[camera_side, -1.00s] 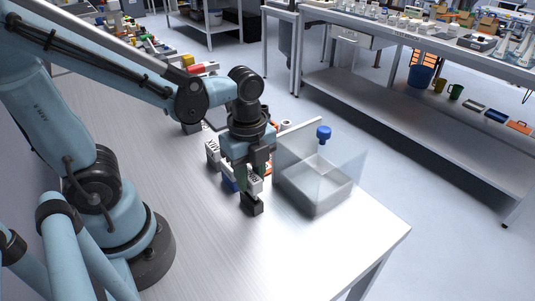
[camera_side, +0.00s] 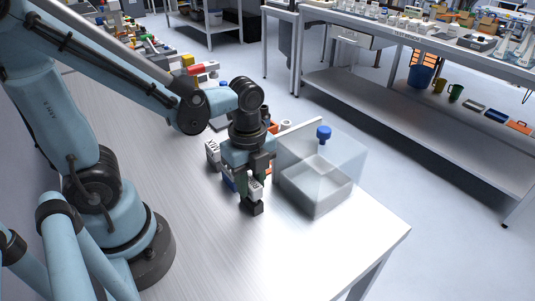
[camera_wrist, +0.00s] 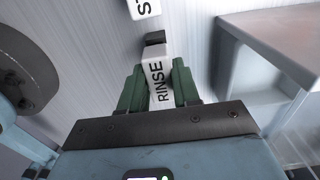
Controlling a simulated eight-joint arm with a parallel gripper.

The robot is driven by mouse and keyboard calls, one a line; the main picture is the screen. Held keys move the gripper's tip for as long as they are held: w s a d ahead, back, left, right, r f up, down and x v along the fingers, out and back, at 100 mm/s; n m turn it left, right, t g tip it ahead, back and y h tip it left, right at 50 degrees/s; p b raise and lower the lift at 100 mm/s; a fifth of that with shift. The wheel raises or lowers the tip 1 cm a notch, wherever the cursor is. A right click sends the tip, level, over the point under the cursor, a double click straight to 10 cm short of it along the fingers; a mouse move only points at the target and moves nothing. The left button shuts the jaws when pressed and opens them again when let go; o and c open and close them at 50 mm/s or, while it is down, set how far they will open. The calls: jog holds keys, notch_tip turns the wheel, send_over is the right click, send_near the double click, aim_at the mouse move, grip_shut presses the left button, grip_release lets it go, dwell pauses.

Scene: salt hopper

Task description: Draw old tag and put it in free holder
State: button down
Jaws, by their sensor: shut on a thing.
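My gripper (camera_side: 253,188) is low over the table, with its green fingers closed on a white tag. In the wrist view the gripper (camera_wrist: 158,88) has one finger on each side of the tag (camera_wrist: 157,75), which reads "RINSE". The tag also shows in the side view (camera_side: 255,187), upright just above or in a small black holder (camera_side: 252,208); I cannot tell which. A dark block (camera_wrist: 154,38) shows just beyond the tag in the wrist view. Another white lettered tag (camera_wrist: 141,8) is cut off at the top edge there.
A clear hopper (camera_side: 320,178) with a blue knob (camera_side: 323,133) stands close to the right of my gripper. A white lettered block (camera_side: 212,151) stands behind left. Red and orange items lie farther back. The table (camera_side: 200,245) is bare in front.

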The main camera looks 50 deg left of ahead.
aim_at(250, 181)
jog(key=shift+f, duration=0.7)
jog(key=shift+c, duration=1.2)
grip_release()
jog(key=shift+r, duration=0.1)
jog(key=shift+r, duration=2.95)
notch_tip(250, 181, up, 12)
